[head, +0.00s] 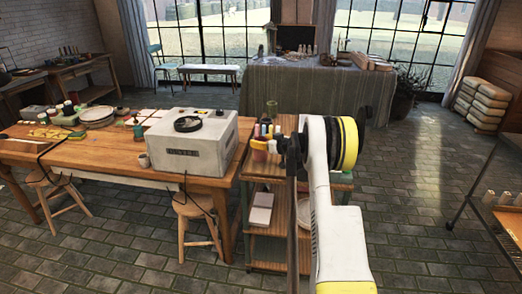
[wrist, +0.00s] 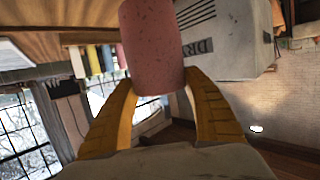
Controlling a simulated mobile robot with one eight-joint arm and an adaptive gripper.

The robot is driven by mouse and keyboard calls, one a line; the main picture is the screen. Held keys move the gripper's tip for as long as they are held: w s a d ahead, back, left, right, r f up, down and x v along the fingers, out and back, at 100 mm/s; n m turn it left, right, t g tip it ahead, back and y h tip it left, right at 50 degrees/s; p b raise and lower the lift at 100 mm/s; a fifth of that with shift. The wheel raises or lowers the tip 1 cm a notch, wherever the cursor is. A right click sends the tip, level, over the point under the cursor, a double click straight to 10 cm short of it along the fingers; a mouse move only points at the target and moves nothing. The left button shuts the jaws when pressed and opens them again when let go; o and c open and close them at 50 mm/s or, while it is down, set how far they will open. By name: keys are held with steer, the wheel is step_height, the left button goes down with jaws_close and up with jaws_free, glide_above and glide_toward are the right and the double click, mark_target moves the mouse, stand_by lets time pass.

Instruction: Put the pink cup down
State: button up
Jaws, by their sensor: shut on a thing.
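The pink cup (wrist: 152,45) is speckled and fills the top middle of the wrist view. My gripper (wrist: 159,84) is shut on it, with one yellow finger on each side. In the head view, a small reddish patch that looks like the cup (head: 259,151) shows just left of my dark wrist, over the wooden cart (head: 274,170) near the table's right end. My arm hides most of the gripper there. I cannot tell whether the cup's base touches a surface.
Several coloured bottles (wrist: 95,60) stand close beside the cup. Stools stand below.

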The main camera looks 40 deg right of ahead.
step_height(320, 180, down, 3)
steer(key=shift+f+b, duration=0.2)
steer(key=shift+b, duration=0.45)
steer(key=shift+r, duration=0.15)
steer(key=o, duration=1)
steer(key=shift+f, duration=0.3)
steer(key=o, duration=0.4)
steer(key=shift+r, duration=0.1)
